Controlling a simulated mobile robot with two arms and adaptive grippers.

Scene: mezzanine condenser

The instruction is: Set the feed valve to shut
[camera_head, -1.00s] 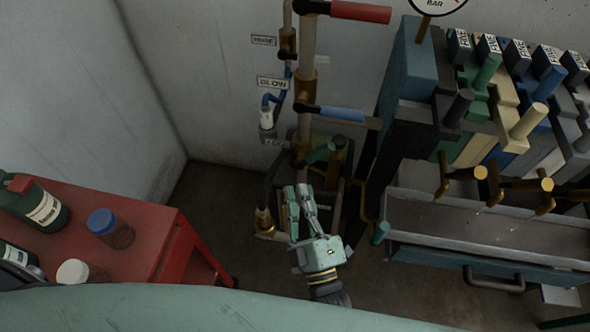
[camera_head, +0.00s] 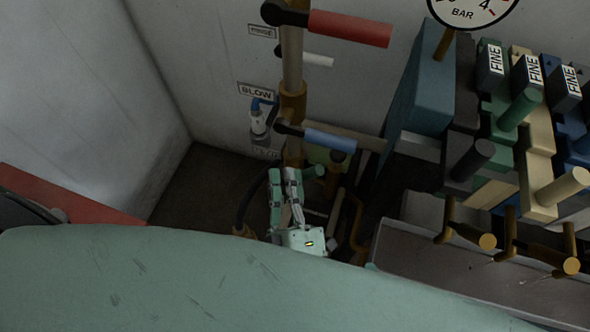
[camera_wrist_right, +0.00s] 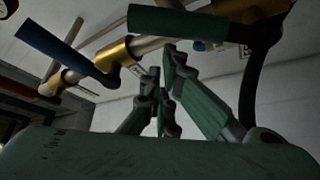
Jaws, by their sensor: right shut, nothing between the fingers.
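A vertical pipe with brass fittings (camera_head: 292,103) stands by the wall and carries several lever valves. A red lever (camera_head: 350,28) is at the top, a white one below it, then a blue lever (camera_head: 330,140) pointing right. A green lever (camera_head: 313,171) sits lower, partly hidden; it also shows in the wrist view (camera_wrist_right: 190,23). I cannot read which lever is the feed valve; the lowest wall label (camera_head: 266,154) is dim. My right gripper (camera_head: 283,172) is shut and empty, upright in front of the lower pipe, close to the green lever. My left gripper is not in view.
A rack of coloured blocks with levers (camera_head: 520,130) and a metal trough (camera_head: 420,262) stand on the right. A red cart (camera_head: 70,193) is at the left. A gauge (camera_head: 472,10) hangs at the top. Floor between cart and pipe is clear.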

